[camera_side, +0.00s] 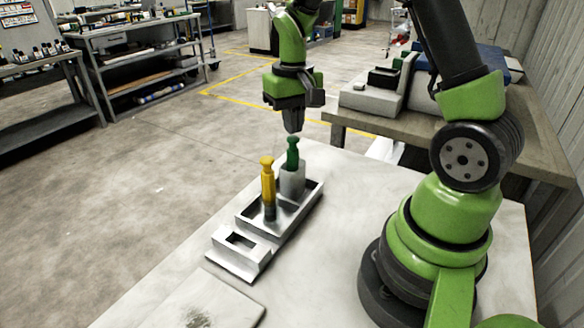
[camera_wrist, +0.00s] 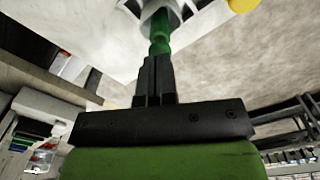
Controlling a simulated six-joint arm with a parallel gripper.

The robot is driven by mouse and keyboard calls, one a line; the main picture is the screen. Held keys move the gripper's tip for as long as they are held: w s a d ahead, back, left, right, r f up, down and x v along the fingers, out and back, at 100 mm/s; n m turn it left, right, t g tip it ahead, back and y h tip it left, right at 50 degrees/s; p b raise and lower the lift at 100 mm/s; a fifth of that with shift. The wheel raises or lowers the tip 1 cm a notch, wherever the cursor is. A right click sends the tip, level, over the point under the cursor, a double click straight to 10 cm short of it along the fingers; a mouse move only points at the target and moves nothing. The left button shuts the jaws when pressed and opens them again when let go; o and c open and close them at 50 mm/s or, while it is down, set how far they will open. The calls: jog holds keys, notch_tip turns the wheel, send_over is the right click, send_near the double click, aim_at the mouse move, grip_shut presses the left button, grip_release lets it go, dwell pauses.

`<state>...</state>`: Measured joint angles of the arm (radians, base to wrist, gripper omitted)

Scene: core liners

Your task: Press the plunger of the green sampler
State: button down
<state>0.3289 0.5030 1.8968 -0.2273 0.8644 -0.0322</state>
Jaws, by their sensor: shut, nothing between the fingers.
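The green sampler's green plunger (camera_side: 292,152) rises from a grey-white body (camera_side: 292,180) at the far end of the metal tray (camera_side: 311,193). My gripper (camera_side: 293,127) is shut and empty, pointing down just above the green plunger. I cannot tell from the side view whether the fingertips touch the plunger. In the wrist view the shut fingers (camera_wrist: 154,65) line up with the green plunger (camera_wrist: 160,38) and hide part of it. A yellow sampler (camera_side: 268,182) stands upright in the tray, nearer the side camera than the green one.
A block with a square opening (camera_side: 238,243) sits at the tray's near end. A flat plate (camera_side: 206,303) lies on the white table (camera_side: 350,240) in front. A wooden bench (camera_side: 545,150) with equipment stands behind. The table right of the tray is clear up to my base.

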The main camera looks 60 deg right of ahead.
jog(key=shift+f, duration=0.65)
jog(key=shift+f, duration=0.7)
dwell(0.4)
jog(key=shift+r, duration=3.6)
jog(key=s+a+r+n+t+y, duration=0.2)
jog(key=s+a+r+t, duration=0.5)
jog(key=s+a+r, duration=0.3)
jog(key=s+a, duration=0.2)
jog(key=s, duration=0.2)
jog(key=shift+a, duration=0.25)
